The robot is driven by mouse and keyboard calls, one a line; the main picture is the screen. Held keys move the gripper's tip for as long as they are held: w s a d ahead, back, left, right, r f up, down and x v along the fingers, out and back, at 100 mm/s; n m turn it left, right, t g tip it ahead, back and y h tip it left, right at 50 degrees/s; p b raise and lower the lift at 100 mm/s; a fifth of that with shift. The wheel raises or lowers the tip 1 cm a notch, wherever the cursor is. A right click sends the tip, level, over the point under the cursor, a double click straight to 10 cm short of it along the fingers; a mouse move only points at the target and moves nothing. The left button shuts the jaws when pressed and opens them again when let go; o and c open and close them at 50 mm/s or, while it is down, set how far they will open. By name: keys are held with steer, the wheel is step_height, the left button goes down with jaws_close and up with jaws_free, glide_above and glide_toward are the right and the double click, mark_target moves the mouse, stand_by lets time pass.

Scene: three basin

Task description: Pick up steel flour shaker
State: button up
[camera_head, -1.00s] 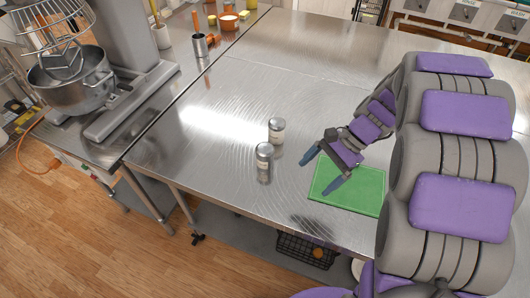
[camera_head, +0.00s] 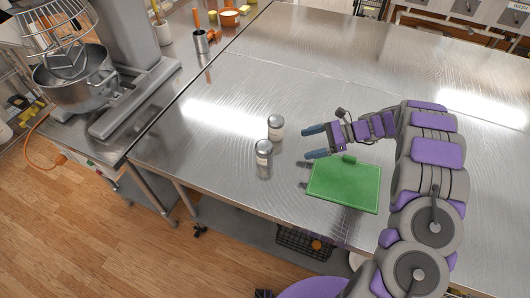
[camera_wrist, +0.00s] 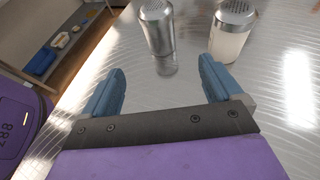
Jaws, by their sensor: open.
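Two shakers stand upright side by side on the steel table. A gap of bare table lies between fingertips and shakers.
A green board (camera_head: 345,185) lies below my gripper's wrist. A stand mixer (camera_head: 120,75) stands at the left on another table. A steel cup (camera_head: 200,42) and orange bowls (camera_head: 229,18) are at the back. The table (camera_head: 340,70) behind the shakers is clear.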

mark_target(267, 147)
steer(key=b+x, duration=0.2)
steer(key=x, duration=0.8)
steer(key=shift+d, duration=0.1)
steer(key=shift+b+x, duration=0.85)
steer(key=shift+x, duration=2.45)
steer(key=shift+r, duration=0.15)
steer(key=c, duration=1.1)
steer(key=shift+r+p, duration=0.3)
steer(key=shift+r, duration=0.4)
steer(key=shift+w+d+r+p, duration=0.15)
steer(key=shift+r+p, duration=0.15)
steer(key=shift+r, duration=0.3)
steer(key=shift+w+d+r+p, duration=0.15)
steer(key=shift+r+p, duration=0.1)
steer(key=shift+r, duration=0.4)
steer(key=w+d+p, duration=0.1)
steer(key=d, duration=0.3)
steer(key=w+d, duration=0.2)
steer(key=d, duration=0.3)
steer(key=w+d+r+p, duration=0.1)
steer(key=w+d, duration=0.1)
steer(key=d, duration=0.3)
steer(key=shift+d+p, duration=0.25)
steer(key=shift+p, duration=0.05)
